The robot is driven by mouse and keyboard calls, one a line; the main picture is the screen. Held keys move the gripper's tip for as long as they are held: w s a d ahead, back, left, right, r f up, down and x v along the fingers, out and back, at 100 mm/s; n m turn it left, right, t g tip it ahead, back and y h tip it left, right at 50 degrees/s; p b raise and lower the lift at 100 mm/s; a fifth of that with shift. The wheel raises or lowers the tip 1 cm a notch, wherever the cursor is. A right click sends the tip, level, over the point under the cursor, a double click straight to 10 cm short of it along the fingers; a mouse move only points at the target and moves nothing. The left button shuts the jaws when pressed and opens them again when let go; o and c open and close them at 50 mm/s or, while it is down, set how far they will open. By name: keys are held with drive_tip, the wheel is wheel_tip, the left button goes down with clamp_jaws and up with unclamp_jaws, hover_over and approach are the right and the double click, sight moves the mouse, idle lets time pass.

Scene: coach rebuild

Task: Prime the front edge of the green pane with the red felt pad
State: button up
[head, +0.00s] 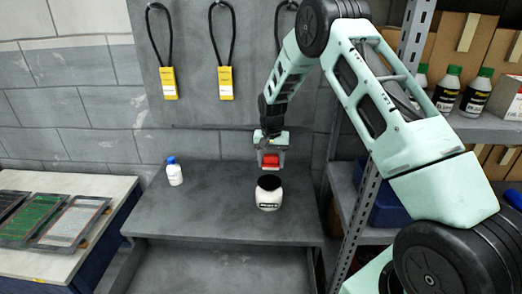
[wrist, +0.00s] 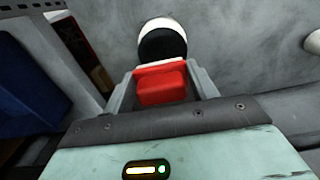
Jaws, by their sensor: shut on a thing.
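My gripper (head: 270,155) is shut on the red felt pad (head: 270,161), which also shows between the fingers in the wrist view (wrist: 161,87). The pad is just above a white jar (head: 268,196) with a dark open mouth and a black label. The jar stands on the grey bench; it shows beyond the pad in the wrist view (wrist: 163,40). I cannot tell whether the pad is wet. The green pane (head: 33,217) lies flat on the pale table at the far left, between a dark pane and a greyish one, well away from my gripper.
A small white bottle with a blue cap (head: 174,171) stands on the grey bench (head: 215,222), left of the jar. A metal shelf post (head: 364,213) and bottles (head: 446,90) are at the right. Black loops with yellow tags (head: 225,83) hang behind. The bench's left half is mostly clear.

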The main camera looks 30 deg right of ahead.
sight(269, 183)
drive_tip(key=shift+w+f, duration=0.15)
drive_tip(key=shift+w, duration=0.15)
drive_tip(key=shift+f+b, duration=1.6)
drive_tip(key=shift+f, duration=1.2)
drive_tip(key=shift+s+f+b, duration=0.15)
drive_tip(key=shift+f+b, duration=0.65)
drive_tip(key=shift+f, duration=0.3)
idle(0.4)
drive_tip(key=shift+r+p, duration=1.95)
drive_tip(key=shift+r, duration=1.65)
drive_tip(key=shift+f, duration=0.1)
